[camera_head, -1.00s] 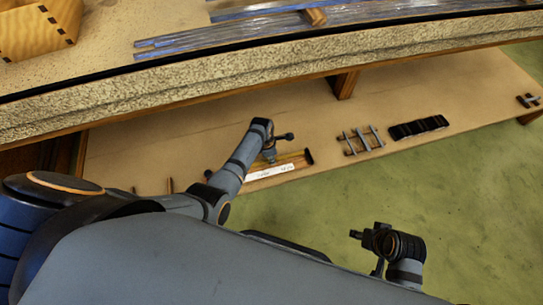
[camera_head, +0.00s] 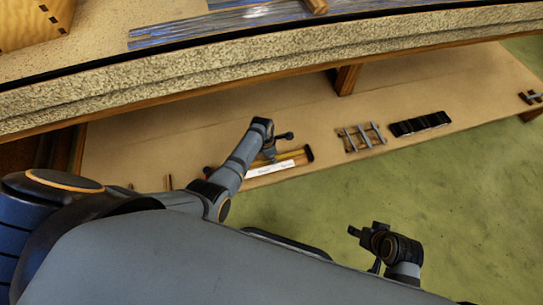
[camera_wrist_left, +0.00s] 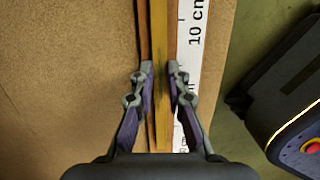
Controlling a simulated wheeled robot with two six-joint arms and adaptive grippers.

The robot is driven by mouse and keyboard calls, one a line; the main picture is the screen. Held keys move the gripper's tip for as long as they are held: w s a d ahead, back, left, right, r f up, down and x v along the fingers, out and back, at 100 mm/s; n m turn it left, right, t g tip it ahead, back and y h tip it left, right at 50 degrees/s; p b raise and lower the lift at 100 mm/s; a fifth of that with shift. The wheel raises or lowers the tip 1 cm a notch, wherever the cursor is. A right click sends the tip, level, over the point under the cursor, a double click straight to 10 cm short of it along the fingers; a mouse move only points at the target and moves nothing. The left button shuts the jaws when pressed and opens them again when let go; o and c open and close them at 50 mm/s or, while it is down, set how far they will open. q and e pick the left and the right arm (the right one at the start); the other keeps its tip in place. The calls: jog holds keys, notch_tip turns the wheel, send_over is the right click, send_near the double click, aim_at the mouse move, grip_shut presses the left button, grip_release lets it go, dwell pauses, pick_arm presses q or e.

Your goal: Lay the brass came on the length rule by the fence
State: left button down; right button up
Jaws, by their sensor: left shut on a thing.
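My left gripper (camera_wrist_left: 160,82) is shut on the brass came (camera_wrist_left: 159,40), a long narrow yellow strip running lengthwise between its fingers. The white length rule (camera_wrist_left: 190,45), marked "10 cm", lies just right of the came and parallel to it in the left wrist view. Brown wooden edges flank the came; I cannot tell which is the fence, or whether the came touches the surface below. In the head view, my left gripper (camera_head: 268,151) is over the rule (camera_head: 270,170) on the low shelf. My right gripper (camera_head: 364,234) hangs over the green floor, its jaws unclear.
A dark block (camera_head: 309,153) stands at the rule's right end. A grey rack (camera_head: 361,137) and a black slotted holder (camera_head: 420,124) sit further right on the shelf (camera_head: 430,85). The thick-edged worktop (camera_head: 200,76) overhangs behind, carrying clear strips (camera_head: 230,22) and a wooden box (camera_head: 35,22).

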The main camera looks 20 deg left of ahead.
pick_arm(q)
jog(key=shift+f, duration=0.1)
jog(key=c, duration=1.3)
grip_release()
jog(key=shift+o, duration=0.2)
notch_tip(320, 180, up, 12)
jog(key=s+a, duration=0.1)
jog(key=shift+a, duration=0.25)
jog(key=shift+f, duration=0.15)
